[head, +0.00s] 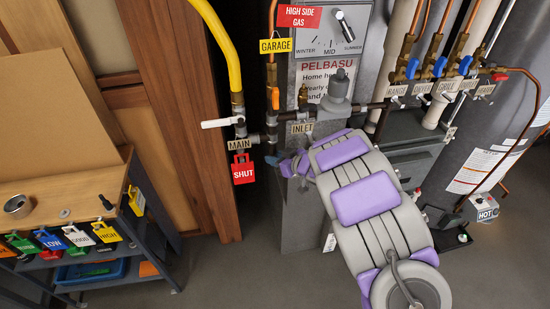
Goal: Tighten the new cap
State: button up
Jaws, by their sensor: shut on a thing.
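My gripper (289,165), with purple and grey parts, is at the lower end of the vertical gas pipe (271,122), beside the furnace cabinet. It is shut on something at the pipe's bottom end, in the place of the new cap. The cap itself is hidden by the fingers and my arm, so I cannot tell how far it is screwed on. The INLET tag (302,128) hangs just above my gripper.
A red SHUT tag (243,169) hangs under the MAIN valve, whose white handle (221,123) is level. A workbench (65,192) with tags stands at left. A grey tank (492,130) stands at right. Floor (225,275) between is clear.

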grip_shut()
jog(key=shift+p, duration=0.5)
jog(key=o, duration=1)
grip_release()
jog(key=shift+a+b, duration=0.1)
jog(key=shift+b, duration=0.3)
